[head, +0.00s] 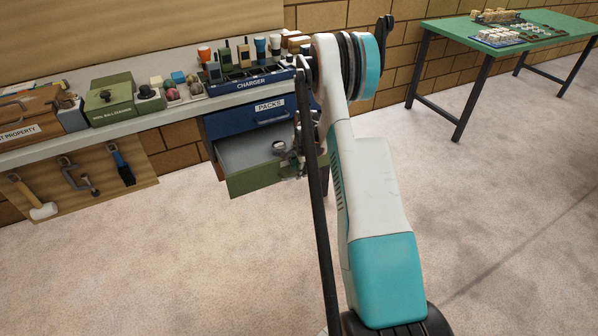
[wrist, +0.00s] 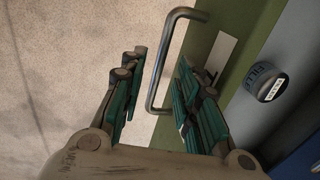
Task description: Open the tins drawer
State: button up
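The drawer with a green front (head: 256,179) is pulled out below the blue drawer, its grey inside showing. I cannot read its pale label (wrist: 222,52), so I cannot confirm it is the tins drawer. A round dark-topped tin (wrist: 271,86) with a small label is inside it. The drawer's metal bar handle (wrist: 153,78) lies between the fingers of my gripper (wrist: 155,88) in the wrist view. The fingers are spread, with visible gaps to the bar. In the head view my gripper (head: 292,160) is at the drawer's right side, partly hidden by my arm.
The blue drawer marked PACKS (head: 258,114) is shut above. The counter (head: 178,103) carries a charger rack (head: 250,84) and a green box (head: 109,98). Tools hang on a board (head: 85,187) at left. A green table (head: 510,30) stands back right. The floor in front is clear.

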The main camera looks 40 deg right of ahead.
notch_tip(320, 180, up, 10)
jog(key=s, duration=0.2)
jog(key=shift+a, duration=0.2)
jog(key=shift+r, duration=0.1)
